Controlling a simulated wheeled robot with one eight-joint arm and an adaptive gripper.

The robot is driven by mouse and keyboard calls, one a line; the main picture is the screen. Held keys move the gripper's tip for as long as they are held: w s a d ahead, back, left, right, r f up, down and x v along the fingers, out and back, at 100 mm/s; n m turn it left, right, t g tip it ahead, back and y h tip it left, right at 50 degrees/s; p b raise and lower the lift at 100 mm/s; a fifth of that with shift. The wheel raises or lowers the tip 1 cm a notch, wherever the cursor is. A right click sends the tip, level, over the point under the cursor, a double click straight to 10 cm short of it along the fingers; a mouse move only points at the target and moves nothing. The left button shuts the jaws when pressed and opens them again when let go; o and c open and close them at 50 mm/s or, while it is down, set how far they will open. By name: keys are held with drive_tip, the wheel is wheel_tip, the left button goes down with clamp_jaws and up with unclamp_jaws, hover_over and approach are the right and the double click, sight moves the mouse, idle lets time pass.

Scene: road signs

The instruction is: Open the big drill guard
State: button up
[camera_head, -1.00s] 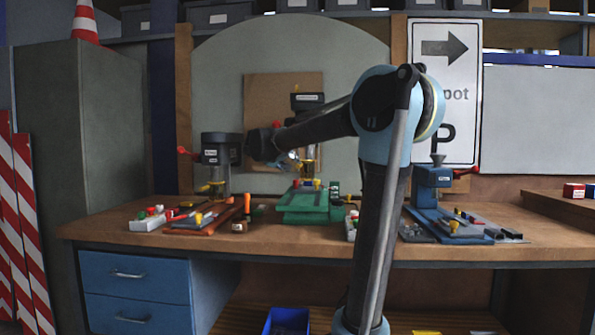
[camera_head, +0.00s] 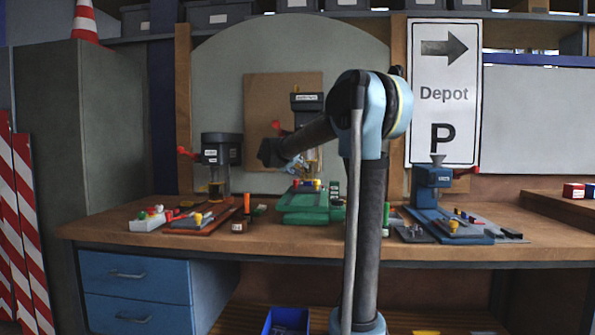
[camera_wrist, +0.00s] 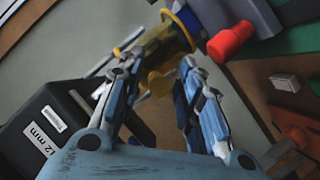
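The big drill (camera_head: 307,102) stands at the back middle of the bench, with a black head and a green base (camera_head: 305,214). Its guard (camera_head: 313,160) is a yellow, see-through piece below the head, partly hidden by my arm. In the wrist view the guard (camera_wrist: 172,42) shows beyond my fingertips, with a yellow knob (camera_wrist: 160,82) on its near side. My gripper (camera_wrist: 157,68) is open, with one finger on each side of the knob. I cannot tell whether a finger touches it. In the head view my gripper (camera_head: 294,166) is small and close to the guard.
A smaller black drill (camera_head: 221,150) stands to the left and a blue drill (camera_head: 432,178) to the right. The black block marked 12 mm (camera_wrist: 45,135) is close by my left-hand finger in the wrist view. A red knob (camera_wrist: 231,42) is at its upper right.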

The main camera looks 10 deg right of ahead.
clamp_jaws()
drive_tip(key=shift+r, duration=0.1)
drive_tip(key=shift+r, duration=2.3)
drive_tip(key=shift+o, duration=1.5)
unclamp_jaws()
drive_tip(key=v, duration=1.2)
